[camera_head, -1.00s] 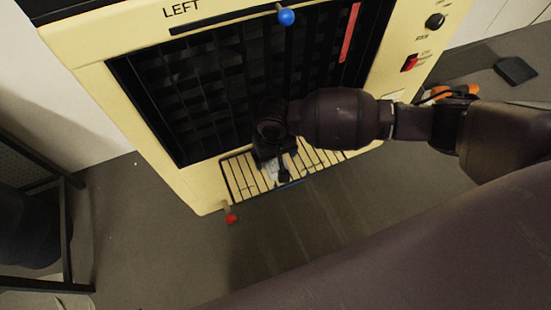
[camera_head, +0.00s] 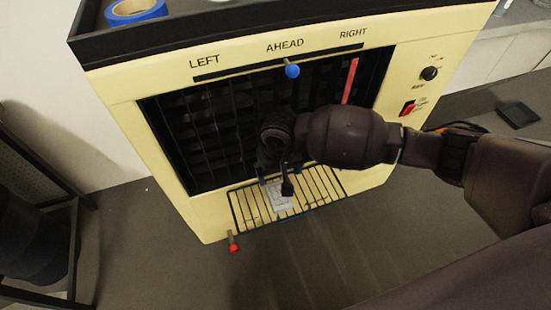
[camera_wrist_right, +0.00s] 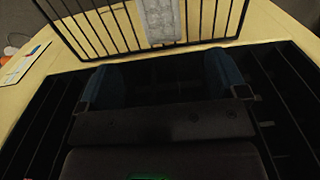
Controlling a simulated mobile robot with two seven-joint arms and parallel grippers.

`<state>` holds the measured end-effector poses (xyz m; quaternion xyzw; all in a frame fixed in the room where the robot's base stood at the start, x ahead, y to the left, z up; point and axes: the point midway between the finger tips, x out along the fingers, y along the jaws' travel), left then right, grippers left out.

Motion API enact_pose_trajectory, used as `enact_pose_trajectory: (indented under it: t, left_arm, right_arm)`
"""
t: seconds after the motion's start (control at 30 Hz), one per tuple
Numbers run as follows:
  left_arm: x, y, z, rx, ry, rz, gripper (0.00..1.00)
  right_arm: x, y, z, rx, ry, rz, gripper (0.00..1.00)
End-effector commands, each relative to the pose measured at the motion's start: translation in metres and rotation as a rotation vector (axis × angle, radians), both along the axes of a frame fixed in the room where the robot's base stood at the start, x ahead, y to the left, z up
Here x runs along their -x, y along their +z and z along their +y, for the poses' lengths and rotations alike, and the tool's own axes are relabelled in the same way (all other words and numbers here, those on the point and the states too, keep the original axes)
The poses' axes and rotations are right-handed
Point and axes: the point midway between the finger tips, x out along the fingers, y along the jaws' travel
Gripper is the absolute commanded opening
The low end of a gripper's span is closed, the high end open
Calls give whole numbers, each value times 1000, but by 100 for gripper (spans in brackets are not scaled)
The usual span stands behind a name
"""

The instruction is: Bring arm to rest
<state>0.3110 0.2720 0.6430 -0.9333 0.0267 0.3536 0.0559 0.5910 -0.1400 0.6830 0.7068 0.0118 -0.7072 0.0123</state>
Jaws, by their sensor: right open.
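My right arm comes in from the right in the head view and reaches across the front of a cream machine (camera_head: 210,228). My right gripper (camera_head: 276,180) is in front of the dark grille (camera_head: 215,135), above a wire rack (camera_head: 325,190). In the right wrist view the gripper's two blue-grey fingers (camera_wrist_right: 165,80) are apart with nothing between them. A light grey piece (camera_head: 280,200) lies on the rack; it also shows in the wrist view (camera_wrist_right: 160,20), beyond the fingertips. My left gripper is not in view.
A blue knob (camera_head: 292,71) sits on the slider slot under AHEAD. A red-tipped lever (camera_head: 234,246) sticks out at the lower left. A blue tape roll (camera_head: 135,12) lies on the machine's top. A black rack (camera_head: 70,240) stands at left. The floor in front is open.

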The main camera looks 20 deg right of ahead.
Motion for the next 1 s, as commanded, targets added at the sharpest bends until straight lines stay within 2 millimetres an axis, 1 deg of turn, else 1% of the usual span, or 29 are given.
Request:
enact_pose_trajectory:
  t: [0.23, 0.37, 0.47, 0.6, 0.73, 0.87, 1.0]
  left_arm:
    - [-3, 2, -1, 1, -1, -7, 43]
    - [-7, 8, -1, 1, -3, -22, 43]
    - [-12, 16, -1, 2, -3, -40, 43]
    - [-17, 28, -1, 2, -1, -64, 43]
    - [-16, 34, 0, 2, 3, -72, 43]
    - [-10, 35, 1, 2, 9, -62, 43]
    - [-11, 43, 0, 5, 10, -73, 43]
  right_arm:
    - [0, 0, 0, -2, 1, -2, 91]
    - [8, -2, 6, -36, 17, -14, 91]
    - [21, -4, 16, -100, 42, -43, 91]
    - [43, -8, 31, -213, 79, -110, 91]
    - [61, -8, 41, -305, 101, -188, 91]
    - [78, -6, 44, -376, 110, -275, 91]
    - [95, -2, 42, -429, 106, -381, 91]
